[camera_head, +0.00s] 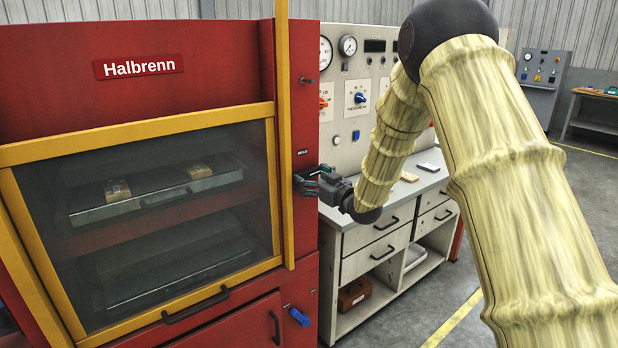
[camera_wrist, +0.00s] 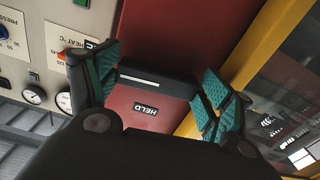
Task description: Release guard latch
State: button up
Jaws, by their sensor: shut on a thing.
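The guard latch is a black block with a pale strip, seen in the wrist view (camera_wrist: 157,78) on the red face of the press. My gripper (camera_wrist: 160,72) has its teal-padded fingers on either side of this latch and is shut on it. In the head view, my gripper (camera_head: 308,184) is at the red post just right of the yellow guard frame, and its fingers hide most of the latch. The guard (camera_head: 150,200), a yellow frame with a dark window, is down over the press opening. A HELD label (camera_wrist: 147,108) shows by the latch.
The red press (camera_head: 60,75) fills the left. A control panel (camera_head: 350,120) with gauges and knobs stands behind my gripper. A grey workbench (camera_head: 372,240) with drawers stands to the right. A black handle (camera_head: 195,304) is on the guard's lower bar.

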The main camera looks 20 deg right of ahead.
jog(key=shift+f+m, duration=0.1)
jog(key=shift+m, duration=0.5)
jog(key=shift+a, duration=0.1)
jog(key=o, duration=0.7)
jog(key=shift+o, duration=0.2)
jog(key=shift+s, duration=0.1)
jog(key=shift+s+d, duration=0.35)
jog(key=shift+s, duration=0.15)
jog(key=v, duration=1)
jog(key=shift+s, duration=0.35)
